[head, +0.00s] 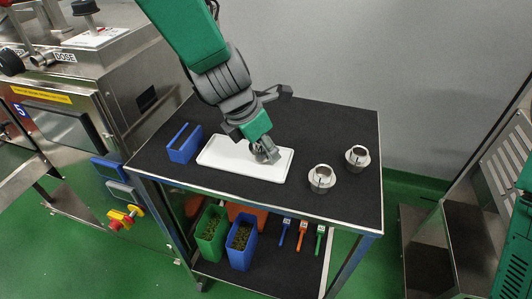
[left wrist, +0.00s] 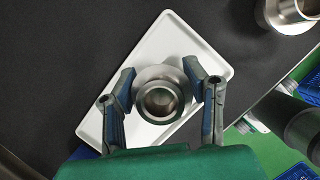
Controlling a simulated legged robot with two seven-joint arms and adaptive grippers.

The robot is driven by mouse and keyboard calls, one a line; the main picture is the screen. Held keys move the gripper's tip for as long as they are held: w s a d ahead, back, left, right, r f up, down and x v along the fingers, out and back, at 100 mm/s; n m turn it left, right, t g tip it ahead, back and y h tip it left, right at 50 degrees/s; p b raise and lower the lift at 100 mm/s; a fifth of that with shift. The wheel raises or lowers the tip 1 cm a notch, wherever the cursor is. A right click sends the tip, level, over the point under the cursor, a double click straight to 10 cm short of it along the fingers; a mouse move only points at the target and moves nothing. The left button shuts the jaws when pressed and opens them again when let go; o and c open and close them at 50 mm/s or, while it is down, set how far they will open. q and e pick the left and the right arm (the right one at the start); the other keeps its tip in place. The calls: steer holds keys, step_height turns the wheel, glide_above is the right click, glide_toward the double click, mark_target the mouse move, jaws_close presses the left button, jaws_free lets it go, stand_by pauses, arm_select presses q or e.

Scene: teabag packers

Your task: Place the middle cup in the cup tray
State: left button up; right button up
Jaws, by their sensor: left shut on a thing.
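My left gripper (head: 262,150) reaches down over the white cup tray (head: 222,152) on the black table top. It is shut on a round metal cup (left wrist: 161,98), which shows between the two fingers in the left wrist view. The cup is upright and over the tray, towards the tray's right end in the head view. I cannot tell whether its base touches the tray. The fingers hide most of it in the head view. Two other metal cups, a nearer one (head: 322,179) and a farther one (head: 357,156), stand right of the tray. My right gripper is not in view.
A blue open holder (head: 184,143) stands just left of the tray. Green (head: 211,232) and blue (head: 241,242) bins and several coloured tools are on the shelf below. A steel machine (head: 105,95) adjoins the table at left. The table's back right is clear.

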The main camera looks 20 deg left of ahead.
arm_select(q)
steer(key=shift+f, duration=0.65)
steer(key=shift+d+r, duration=0.1)
steer(key=shift+d, duration=0.65)
steer(key=o, duration=1.3)
steer(key=shift+a, duration=0.6)
steer(key=v, duration=0.1)
steer(key=p+v, duration=0.1)
steer(key=v, duration=0.1)
steer(key=d+v, duration=0.1)
steer(key=v, duration=0.1)
steer(key=shift+w+r+p, duration=0.1)
steer(key=shift+p, duration=0.2)
steer(key=v, duration=0.2)
steer(key=p+v, duration=0.1)
steer(key=v, duration=0.4)
steer(key=shift+a+p, duration=0.25)
steer(key=shift+p, duration=0.15)
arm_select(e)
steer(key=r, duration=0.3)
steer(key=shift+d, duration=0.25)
